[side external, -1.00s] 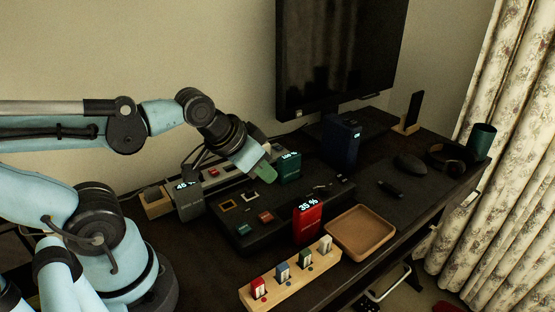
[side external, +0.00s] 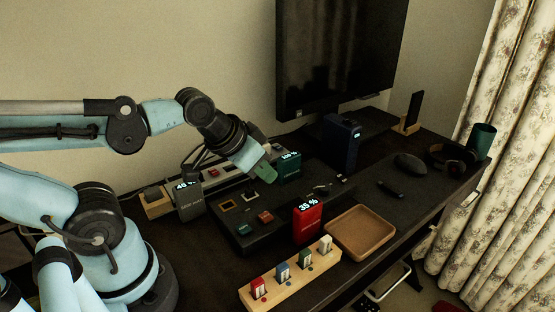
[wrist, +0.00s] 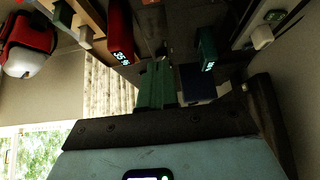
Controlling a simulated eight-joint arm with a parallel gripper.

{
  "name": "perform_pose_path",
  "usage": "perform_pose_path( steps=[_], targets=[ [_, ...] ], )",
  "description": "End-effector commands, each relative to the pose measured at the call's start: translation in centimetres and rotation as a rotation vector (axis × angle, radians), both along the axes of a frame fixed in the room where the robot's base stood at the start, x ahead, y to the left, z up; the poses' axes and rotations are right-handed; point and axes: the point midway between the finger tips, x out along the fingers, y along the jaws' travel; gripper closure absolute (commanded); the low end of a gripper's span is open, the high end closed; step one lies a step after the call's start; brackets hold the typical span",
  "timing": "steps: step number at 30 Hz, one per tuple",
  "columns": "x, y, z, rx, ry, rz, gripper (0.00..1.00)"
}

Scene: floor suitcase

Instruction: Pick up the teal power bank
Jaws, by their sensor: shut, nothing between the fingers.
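The teal power bank (side external: 289,168) stands upright with a lit display at the back of the black desk mat, in front of the wall side. It also shows in the wrist view (wrist: 207,50), to the right of the fingers. My gripper (side external: 267,174) has green fingers that are shut with nothing between them. In the side view they appear just left of the teal power bank and overlap its edge closely; whether they touch it I cannot tell. In the wrist view the fingers (wrist: 155,86) point away, with a gap between them and the power bank.
A red power bank (side external: 308,219) and a grey one (side external: 189,200) stand nearby. A dark blue box (side external: 340,143) stands behind, right of the teal one. A wooden tray (side external: 360,232), a wooden block with several USB sticks (side external: 283,284) and a monitor (side external: 340,60) surround the mat.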

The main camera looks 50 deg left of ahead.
Motion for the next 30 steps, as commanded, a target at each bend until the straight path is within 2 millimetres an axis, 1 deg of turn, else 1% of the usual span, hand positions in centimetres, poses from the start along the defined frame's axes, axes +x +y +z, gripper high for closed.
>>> perform_pose_path(
  steps=[14,15,25,30],
  targets=[
    [0.0,0.0,0.0,0.0,0.0,0.0,1.0],
    [0.0,0.0,0.0,0.0,0.0,0.0,0.94],
    [0.0,0.0,0.0,0.0,0.0,0.0,0.44],
    [0.0,0.0,0.0,0.0,0.0,0.0,0.44]
  ],
)
